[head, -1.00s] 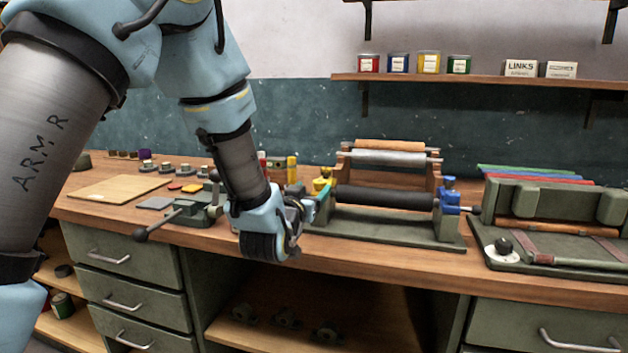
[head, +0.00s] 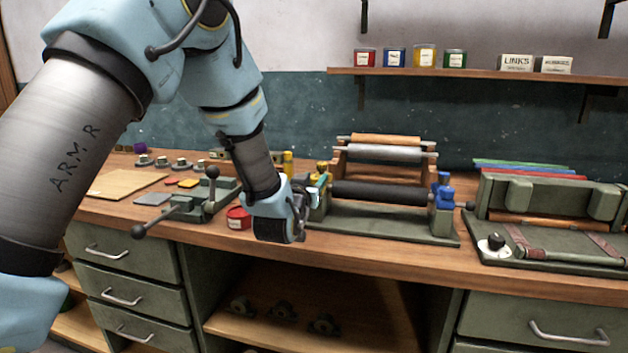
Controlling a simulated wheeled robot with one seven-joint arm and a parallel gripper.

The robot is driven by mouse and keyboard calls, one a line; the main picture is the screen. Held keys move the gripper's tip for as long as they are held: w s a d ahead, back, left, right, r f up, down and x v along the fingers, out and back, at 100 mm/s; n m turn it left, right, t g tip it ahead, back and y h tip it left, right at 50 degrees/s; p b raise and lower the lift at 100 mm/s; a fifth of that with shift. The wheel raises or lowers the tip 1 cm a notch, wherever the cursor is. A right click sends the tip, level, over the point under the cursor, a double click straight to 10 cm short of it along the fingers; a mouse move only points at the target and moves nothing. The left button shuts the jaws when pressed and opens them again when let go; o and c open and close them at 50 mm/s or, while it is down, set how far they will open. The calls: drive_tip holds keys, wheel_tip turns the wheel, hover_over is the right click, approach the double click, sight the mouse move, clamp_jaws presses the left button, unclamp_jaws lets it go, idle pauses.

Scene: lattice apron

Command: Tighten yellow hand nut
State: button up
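The yellow hand nut (head: 322,167) sits at the left end of the roller stand, above its left upright. The stand carries a black roller (head: 380,193), and a blue hand nut (head: 444,180) tops its right end. My gripper (head: 318,188) points right at the stand's left end, close to the yellow nut and just below it. My wrist hides part of the left upright. The fingers are small and partly hidden, so I cannot tell whether they touch the nut or how far apart they are.
A red tin (head: 238,218) stands left of my wrist, beside a green vise with a lever (head: 195,207). A yellow bottle (head: 288,163) is behind my wrist. A green press (head: 550,215) stands at the right. The bench front edge is clear before the stand.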

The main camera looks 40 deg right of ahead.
clamp_jaws()
drive_tip(key=shift+w+f+b, duration=0.1)
drive_tip(key=shift+b, duration=0.3)
drive_tip(key=m+g+b, duration=0.1)
drive_tip(key=m+g+h+b, duration=0.1)
drive_tip(key=shift+w+a+f+g, duration=0.1)
drive_tip(key=shift+w+a+g, duration=0.1)
drive_tip(key=shift+g, duration=0.2)
drive_tip(key=shift+w+m+g+h+b, duration=0.2)
drive_tip(key=shift+m+g+h+b, duration=0.5)
drive_tip(key=shift+g, duration=0.5)
drive_tip(key=m+g, duration=0.2)
drive_tip(key=shift+w+g, duration=0.1)
drive_tip(key=shift+g, duration=0.3)
drive_tip(key=m+g, duration=0.2)
drive_tip(key=g, duration=0.1)
drive_tip(key=g+p, duration=0.1)
drive_tip(key=shift+w+r+m, duration=0.15)
drive_tip(key=shift+r+m, duration=0.15)
drive_tip(key=shift+m, duration=0.1)
drive_tip(key=m+g+y, duration=0.1)
drive_tip(key=g, duration=0.1)
drive_tip(key=m+g+y+p, duration=0.1)
drive_tip(key=m+g, duration=0.1)
drive_tip(key=m+g+p, duration=0.1)
drive_tip(key=g, duration=0.2)
drive_tip(key=shift+w+d+m+y, duration=0.2)
drive_tip(key=shift+m+y, duration=0.1)
drive_tip(key=shift+y, duration=0.1)
drive_tip(key=shift+g, duration=0.3)
